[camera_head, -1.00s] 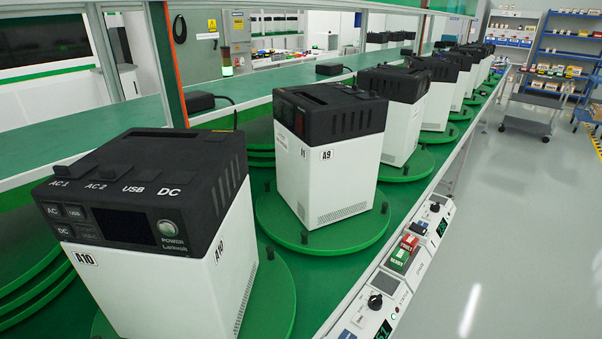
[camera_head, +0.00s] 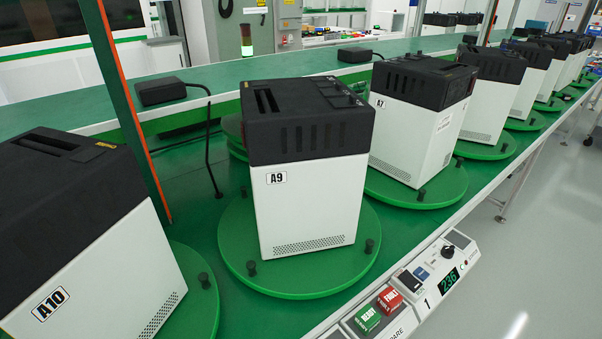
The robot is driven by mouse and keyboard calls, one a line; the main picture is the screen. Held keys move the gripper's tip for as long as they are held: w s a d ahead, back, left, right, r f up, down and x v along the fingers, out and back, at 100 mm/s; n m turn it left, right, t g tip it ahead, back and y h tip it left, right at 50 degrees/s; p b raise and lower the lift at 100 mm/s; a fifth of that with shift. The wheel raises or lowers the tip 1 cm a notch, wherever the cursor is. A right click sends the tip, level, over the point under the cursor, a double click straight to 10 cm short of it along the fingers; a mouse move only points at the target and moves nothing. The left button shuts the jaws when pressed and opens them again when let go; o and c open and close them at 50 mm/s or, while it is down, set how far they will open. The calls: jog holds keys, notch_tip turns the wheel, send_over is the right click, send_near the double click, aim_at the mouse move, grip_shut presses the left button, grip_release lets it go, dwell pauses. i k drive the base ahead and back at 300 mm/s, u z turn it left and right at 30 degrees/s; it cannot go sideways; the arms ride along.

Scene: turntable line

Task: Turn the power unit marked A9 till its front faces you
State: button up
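The power unit marked A9 (camera_head: 308,205) stands upright on a round green turntable (camera_head: 300,283) in the middle of the view. It has a black top with a slot-like handle recess at its left and a white body. The face towards me is plain, with an A9 label at upper left, slits in the black part and a vent grille low down. No display or power button shows on this face. The unit's other sides are mostly hidden. My gripper is not in view.
Unit A10 (camera_head: 92,270) stands close at the left, cut by the frame. Unit A7 (camera_head: 412,130) and several more recede to the right. A control box with red and green buttons (camera_head: 390,299) runs along the front edge. Small pegs (camera_head: 252,268) stand on the turntable rim. The aisle is clear.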

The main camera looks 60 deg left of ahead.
aim_at(321, 273)
jog(key=z, duration=0.1)
jog(key=i, duration=0.45)
jog(key=u, duration=3.1)
jog(key=i, duration=0.45)
jog(key=z, duration=0.15)
jog(key=k, duration=0.85)
jog(key=u, duration=0.15)
jog(key=i, duration=0.4)
